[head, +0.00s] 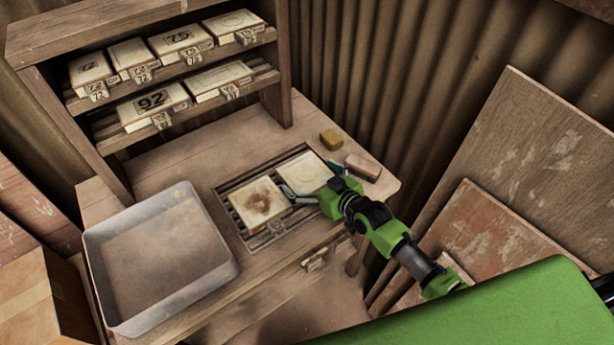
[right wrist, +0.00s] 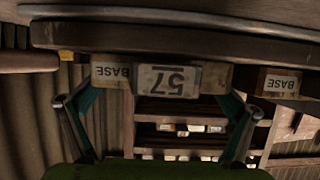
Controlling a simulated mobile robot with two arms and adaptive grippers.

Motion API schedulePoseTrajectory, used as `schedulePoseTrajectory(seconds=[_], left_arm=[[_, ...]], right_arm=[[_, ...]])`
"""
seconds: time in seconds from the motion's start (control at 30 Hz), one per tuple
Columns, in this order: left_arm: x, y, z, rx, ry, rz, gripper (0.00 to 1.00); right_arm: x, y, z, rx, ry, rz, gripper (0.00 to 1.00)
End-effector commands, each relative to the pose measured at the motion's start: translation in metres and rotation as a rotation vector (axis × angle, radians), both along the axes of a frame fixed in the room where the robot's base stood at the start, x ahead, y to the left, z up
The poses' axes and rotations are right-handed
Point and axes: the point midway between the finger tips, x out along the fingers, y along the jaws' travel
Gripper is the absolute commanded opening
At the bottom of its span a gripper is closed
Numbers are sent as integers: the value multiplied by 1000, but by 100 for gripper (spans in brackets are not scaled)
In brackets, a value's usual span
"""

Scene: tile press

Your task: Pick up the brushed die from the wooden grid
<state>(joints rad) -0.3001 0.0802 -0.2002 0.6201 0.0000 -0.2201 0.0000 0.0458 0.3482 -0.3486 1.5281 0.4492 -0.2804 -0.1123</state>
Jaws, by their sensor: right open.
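Two dies sit side by side in the wooden grid (head: 233,218) set in the bench. The right one, pale and clean-faced (head: 304,172), looks like the brushed die; the left one (head: 257,203) has a brown stain. My right gripper (head: 314,184) is open at the clean die's near edge, one finger at each side. In the right wrist view, the clean die (right wrist: 110,72) carries a tag reading 57 upside down. It lies ahead between the spread fingers (right wrist: 157,108), apparently untouched. The stained die (right wrist: 278,82) shows at the right there. My left gripper is out of view.
A grey metal tray (head: 231,268) stands left of the grid. A yellow block (head: 331,139) and a brownish block (head: 363,167) lie right of the grid. A shelf (head: 200,112) with several numbered dies stands behind. Boards lean against the corrugated wall at right.

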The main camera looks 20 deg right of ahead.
Motion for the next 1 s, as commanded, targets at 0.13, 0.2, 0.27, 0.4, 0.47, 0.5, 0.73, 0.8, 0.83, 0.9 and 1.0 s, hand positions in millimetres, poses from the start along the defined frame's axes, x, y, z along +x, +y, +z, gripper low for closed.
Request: schedulePoseTrajectory(seconds=[0.13,0.2,0.27,0.4,0.47,0.5,0.73,0.8,0.83,0.9,1.0], left_arm=[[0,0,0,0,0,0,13],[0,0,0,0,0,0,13],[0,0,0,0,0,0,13],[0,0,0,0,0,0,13],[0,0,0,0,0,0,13],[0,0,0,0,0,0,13],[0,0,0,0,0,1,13],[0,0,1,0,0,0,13],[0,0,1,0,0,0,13],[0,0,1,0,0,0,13],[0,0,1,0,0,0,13]], right_arm=[[0,0,0,0,0,0,90],[0,0,0,0,0,0,71],[0,0,0,0,0,0,56],[1,0,3,2,-7,0,49],[1,0,3,2,-7,-1,49],[1,0,3,2,-7,-1,49],[1,1,12,2,-9,0,49],[1,1,20,3,-9,1,49],[2,1,24,3,-9,0,49],[1,0,37,4,-11,0,49],[-12,7,49,5,-8,1,49]])
